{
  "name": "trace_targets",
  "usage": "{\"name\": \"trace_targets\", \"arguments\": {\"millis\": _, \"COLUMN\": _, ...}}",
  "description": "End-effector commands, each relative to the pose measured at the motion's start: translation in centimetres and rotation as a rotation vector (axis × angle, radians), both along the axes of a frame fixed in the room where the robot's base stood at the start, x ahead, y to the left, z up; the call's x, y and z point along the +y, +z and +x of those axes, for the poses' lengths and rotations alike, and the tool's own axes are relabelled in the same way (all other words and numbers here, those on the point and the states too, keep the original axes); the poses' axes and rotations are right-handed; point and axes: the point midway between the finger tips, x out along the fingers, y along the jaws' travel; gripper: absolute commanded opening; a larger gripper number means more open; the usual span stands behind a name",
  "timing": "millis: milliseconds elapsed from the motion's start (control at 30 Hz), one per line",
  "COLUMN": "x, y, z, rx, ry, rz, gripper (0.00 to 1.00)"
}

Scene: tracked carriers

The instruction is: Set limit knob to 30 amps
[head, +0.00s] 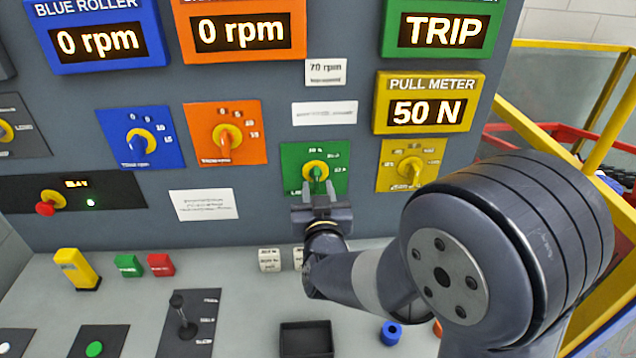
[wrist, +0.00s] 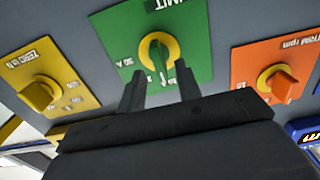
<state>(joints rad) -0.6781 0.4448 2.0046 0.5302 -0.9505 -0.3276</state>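The limit knob (head: 317,172) is a green handle on a yellow ring, on a green panel (head: 292,157) of the upright console. It also shows in the wrist view (wrist: 158,50), upper middle, on the green panel (wrist: 196,25) lettered "LIMIT". Its scale labels are too small or partly hidden to read surely, and I cannot tell which mark it points at. My gripper (head: 319,192) is just in front of and below the knob. In the wrist view its two fingers (wrist: 160,80) are apart, with the knob showing between and beyond their tips. Nothing shows held; contact cannot be told.
An orange knob panel (head: 249,145) stands left of the green one and a yellow knob panel (head: 393,174) right. Above, the green display (head: 440,32) reads TRIP and the pull meter (head: 428,103) reads 50 N. A joystick (head: 182,315) stands on the desk below.

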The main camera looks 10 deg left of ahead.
Motion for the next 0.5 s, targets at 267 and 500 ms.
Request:
{"name": "trace_targets", "arguments": {"millis": 267, "x": 0.4, "y": 0.0, "z": 1.6, "rx": 0.001, "ry": 0.0, "rz": 0.001, "gripper": 0.33}}
{"name": "trace_targets", "arguments": {"millis": 500, "x": 0.4, "y": 0.0, "z": 1.6, "rx": 0.0, "ry": 0.0, "rz": 0.001, "gripper": 0.32}}
